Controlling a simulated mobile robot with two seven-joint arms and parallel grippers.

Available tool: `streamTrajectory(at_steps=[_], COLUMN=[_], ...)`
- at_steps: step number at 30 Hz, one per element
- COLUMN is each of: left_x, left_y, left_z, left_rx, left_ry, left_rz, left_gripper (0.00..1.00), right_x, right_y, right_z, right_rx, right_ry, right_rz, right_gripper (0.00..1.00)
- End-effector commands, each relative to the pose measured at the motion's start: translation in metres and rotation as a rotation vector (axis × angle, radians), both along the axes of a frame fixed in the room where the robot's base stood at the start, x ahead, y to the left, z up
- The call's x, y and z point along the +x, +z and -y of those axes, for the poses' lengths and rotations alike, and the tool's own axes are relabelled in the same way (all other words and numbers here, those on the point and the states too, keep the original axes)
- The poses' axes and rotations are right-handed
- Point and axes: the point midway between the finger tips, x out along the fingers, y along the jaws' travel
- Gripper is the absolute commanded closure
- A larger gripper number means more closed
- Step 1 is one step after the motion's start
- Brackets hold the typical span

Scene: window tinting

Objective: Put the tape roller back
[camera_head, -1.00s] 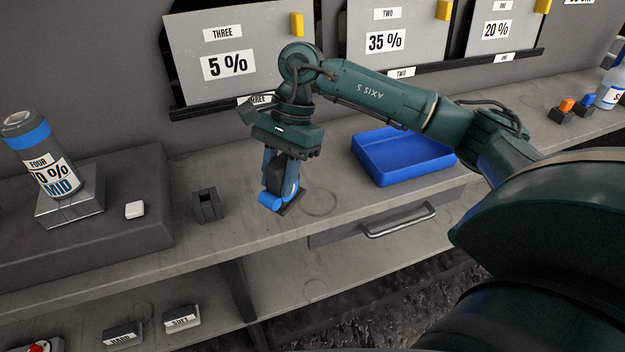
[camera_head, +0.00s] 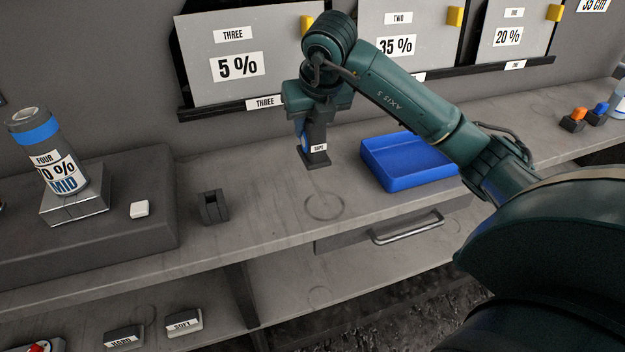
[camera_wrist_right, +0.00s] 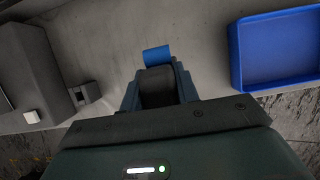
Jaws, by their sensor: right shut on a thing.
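My right gripper (camera_head: 314,135) points down over the back of the counter, left of the blue tray. It is shut on the tape roller, whose blue roll (camera_head: 302,134) shows beside the fingers. In the right wrist view the blue roll (camera_wrist_right: 157,55) sticks out past the fingertips, with the dark roller body (camera_wrist_right: 157,87) between the fingers. A dark upright piece (camera_head: 317,157) with a small white label, apparently "TAPE", and a flat foot shows just under the gripper. I cannot tell whether it is a stand or part of the roller. My left gripper is not in view.
A blue tray (camera_head: 405,181) stands right of the gripper. A small dark slotted block (camera_head: 213,207) and a white block (camera_head: 139,209) are to the left, near a tilted can (camera_head: 50,155) on its stand. The counter around the ring mark (camera_head: 323,207) is bare.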

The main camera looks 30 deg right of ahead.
Motion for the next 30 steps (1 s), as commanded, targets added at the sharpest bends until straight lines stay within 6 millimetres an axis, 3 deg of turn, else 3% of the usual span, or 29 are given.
streamTrajectory(at_steps=[6, 13, 18, 29, 30], left_x=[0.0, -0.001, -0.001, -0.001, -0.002], left_y=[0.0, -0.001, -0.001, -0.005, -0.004], left_z=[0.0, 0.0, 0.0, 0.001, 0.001], left_rx=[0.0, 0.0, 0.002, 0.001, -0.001], left_ry=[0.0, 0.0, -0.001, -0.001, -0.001], left_rz=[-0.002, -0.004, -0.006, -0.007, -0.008], left_gripper=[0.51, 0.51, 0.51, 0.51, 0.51], right_x=[-0.001, -0.001, -0.001, 0.0, -0.001], right_y=[-0.042, -0.06, -0.084, -0.092, -0.092], right_z=[0.0, 0.0, 0.0, 0.0, 0.0], right_rx=[0.0, 0.0, 0.0, 0.001, 0.0], right_ry=[0.0, 0.001, 0.002, 0.004, 0.003], right_rz=[-0.005, -0.003, -0.004, -0.001, -0.002], right_gripper=[0.97, 0.97, 0.97, 0.97, 0.68])
